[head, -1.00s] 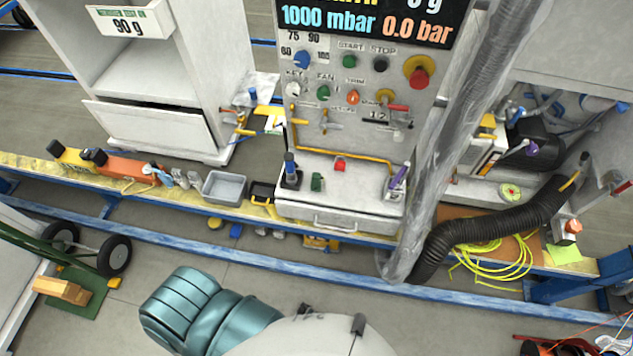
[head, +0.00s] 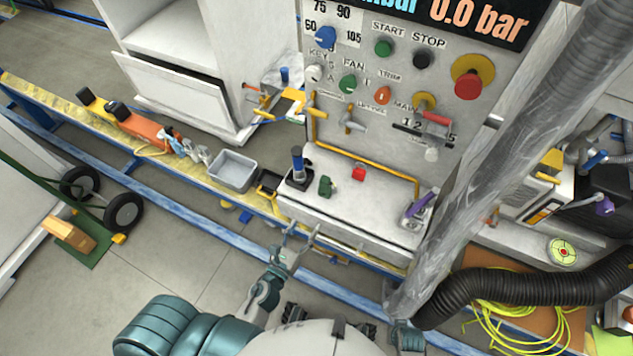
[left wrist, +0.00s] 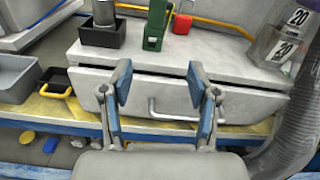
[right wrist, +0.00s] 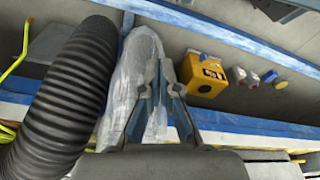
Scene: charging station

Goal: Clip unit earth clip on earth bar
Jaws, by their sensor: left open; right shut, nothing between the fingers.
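A small green clip (head: 326,187), likely the unit earth clip, stands on the white ledge of the control unit; it also shows in the left wrist view (left wrist: 155,25). A yellow bar (head: 365,160) runs along the back of this ledge; I cannot tell whether it is the earth bar. My left gripper (head: 301,232) is open and empty, in front of the ledge's drawer and short of the clip. In the left wrist view its fingers (left wrist: 159,72) are spread below the clip. My right gripper (right wrist: 160,64) is shut and empty, close to the plastic-wrapped hose.
A grey tray (head: 233,171) stands left. The wrapped hose (head: 480,155) and black corrugated hose (head: 530,292) crowd the right. A yellow box (right wrist: 203,73) lies low.

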